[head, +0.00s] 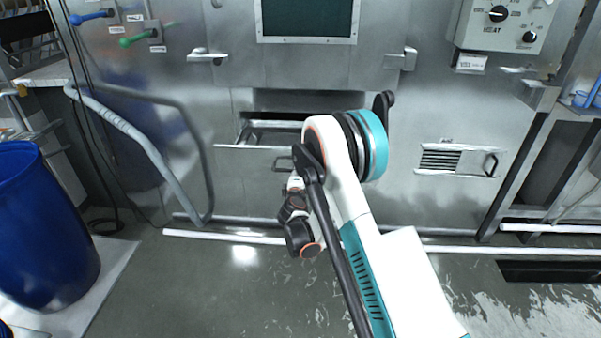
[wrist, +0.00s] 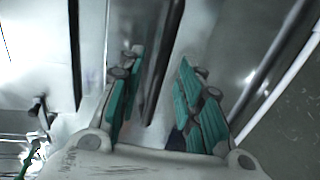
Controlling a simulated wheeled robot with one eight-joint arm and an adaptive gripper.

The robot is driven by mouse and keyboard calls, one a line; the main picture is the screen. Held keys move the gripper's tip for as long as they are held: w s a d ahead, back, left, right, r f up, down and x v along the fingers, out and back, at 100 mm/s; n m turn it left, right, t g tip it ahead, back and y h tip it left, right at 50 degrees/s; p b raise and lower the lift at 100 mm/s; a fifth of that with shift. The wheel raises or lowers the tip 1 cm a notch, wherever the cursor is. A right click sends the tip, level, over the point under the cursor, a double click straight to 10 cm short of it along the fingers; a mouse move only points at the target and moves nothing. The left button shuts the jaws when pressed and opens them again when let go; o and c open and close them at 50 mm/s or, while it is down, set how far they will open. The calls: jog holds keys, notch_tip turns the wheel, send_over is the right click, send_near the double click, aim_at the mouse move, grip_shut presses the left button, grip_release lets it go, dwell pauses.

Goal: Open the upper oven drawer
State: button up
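The upper oven drawer (head: 250,147) is in the steel oven front, below a dark opening in the head view. It appears to stand partly out, with its top edge and a side rail showing left of my arm. My arm hides its right part. A small dark handle (head: 283,163) shows on the front beside my arm. In the wrist view my gripper (wrist: 157,78) is open, its two teal-padded fingers apart. A dark bar runs behind the gap between them; I cannot tell whether it touches a finger. In the head view the fingertips are hidden by my arm.
A blue barrel (head: 45,225) stands at the left, near a bent grey tube rail (head: 140,140). A control box (head: 505,22) is at the upper right, above a vented panel (head: 440,160). The wet floor (head: 230,290) in front is mostly clear.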

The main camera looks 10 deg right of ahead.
jog(key=v, duration=0.7)
jog(key=shift+s, duration=0.25)
jog(key=shift+r, duration=0.1)
jog(key=s+d+r+m+g, duration=0.2)
jog(key=s+d+r+m, duration=0.15)
jog(key=s+r, duration=0.55)
jog(key=s+d+r+m+g, duration=0.2)
jog(key=s+r+m, duration=0.35)
jog(key=r, duration=0.45)
jog(key=s+a+m+g+y, duration=0.2)
jog(key=s, duration=1.2)
jog(key=s+a+m+g+y, duration=0.1)
jog(key=s+a+m+y, duration=0.1)
jog(key=s, duration=1.2)
jog(key=shift+s+r+m+g+y, duration=0.3)
jog(key=shift+s+m+g+y, duration=0.1)
jog(key=shift+m, duration=0.3)
jog(key=shift+w, duration=0.1)
